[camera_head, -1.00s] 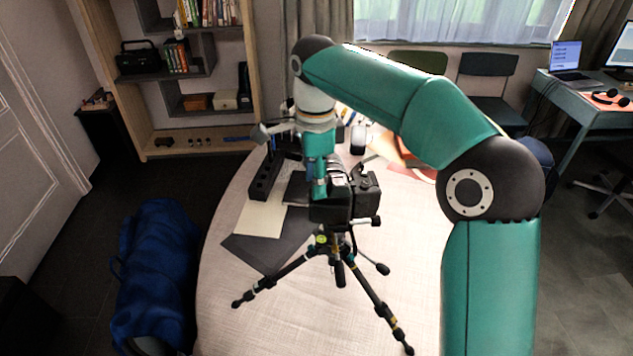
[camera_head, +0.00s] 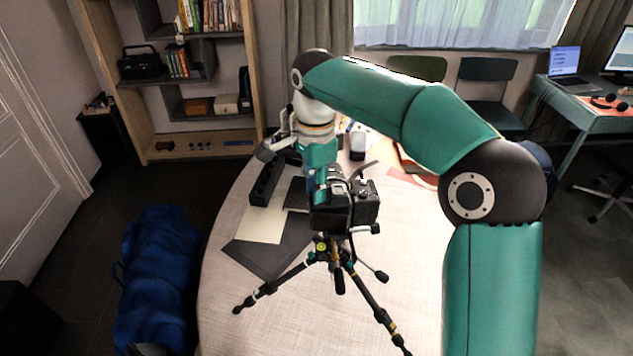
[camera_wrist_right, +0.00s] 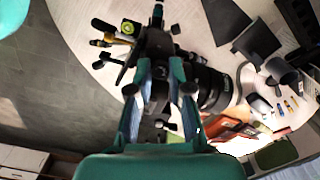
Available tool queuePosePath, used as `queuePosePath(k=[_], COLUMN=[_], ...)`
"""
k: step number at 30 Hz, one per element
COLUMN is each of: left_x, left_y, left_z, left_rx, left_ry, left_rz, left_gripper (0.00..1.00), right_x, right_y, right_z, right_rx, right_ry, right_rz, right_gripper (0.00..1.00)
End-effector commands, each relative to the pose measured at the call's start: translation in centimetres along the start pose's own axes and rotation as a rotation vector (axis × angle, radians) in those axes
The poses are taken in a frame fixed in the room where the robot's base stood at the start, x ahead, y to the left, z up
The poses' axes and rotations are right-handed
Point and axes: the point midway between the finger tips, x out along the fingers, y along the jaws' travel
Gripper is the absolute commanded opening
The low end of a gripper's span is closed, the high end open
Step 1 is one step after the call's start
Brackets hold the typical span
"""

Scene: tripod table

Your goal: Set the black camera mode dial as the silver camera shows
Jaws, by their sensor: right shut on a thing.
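The black camera (camera_head: 330,218) sits on top of a tripod (camera_head: 340,275) that stands on the round table. My right gripper (camera_head: 319,187) comes down from above onto the top of this camera. In the right wrist view, the gripper (camera_wrist_right: 161,82) has its two fingers close together around a small dark part on the camera's top. That part lies where the mode dial would be, but the fingers hide it and its setting cannot be read. The camera's lens (camera_wrist_right: 213,90) shows to the right of the fingers. I cannot make out the silver camera for certain. My left gripper is not in view.
The pale round table (camera_head: 240,290) carries a dark mat (camera_head: 268,255), a cream sheet (camera_head: 262,222) and a black long holder (camera_head: 265,183). A grey upright object (camera_head: 357,142) stands behind the camera. A blue bag (camera_head: 160,280) lies on the floor at left.

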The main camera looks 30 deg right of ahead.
Motion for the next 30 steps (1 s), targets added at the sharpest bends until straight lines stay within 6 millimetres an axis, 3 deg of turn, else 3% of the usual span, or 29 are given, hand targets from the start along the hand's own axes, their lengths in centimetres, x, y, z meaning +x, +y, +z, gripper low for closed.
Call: queuePosePath(k=[8,9,13,23,30], left_x=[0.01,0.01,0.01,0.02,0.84], left_y=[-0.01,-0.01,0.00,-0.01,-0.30], left_z=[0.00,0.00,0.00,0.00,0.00], left_rx=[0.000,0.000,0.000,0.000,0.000], left_ry=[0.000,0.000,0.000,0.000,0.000], left_rz=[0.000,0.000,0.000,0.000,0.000], left_gripper=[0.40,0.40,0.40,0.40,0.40], right_x=[-0.04,-0.04,-0.03,0.02,0.24], right_y=[-0.06,-0.06,-0.04,0.00,0.03], right_z=[0.02,0.02,0.01,-0.04,-0.10], right_rx=[-0.008,-0.007,-0.007,-0.001,0.104], right_ry=[-0.001,-0.001,-0.001,0.000,0.000], right_rz=[-0.004,-0.004,-0.003,-0.002,-0.001], right_gripper=[0.00,0.26,0.45,0.45,0.45])
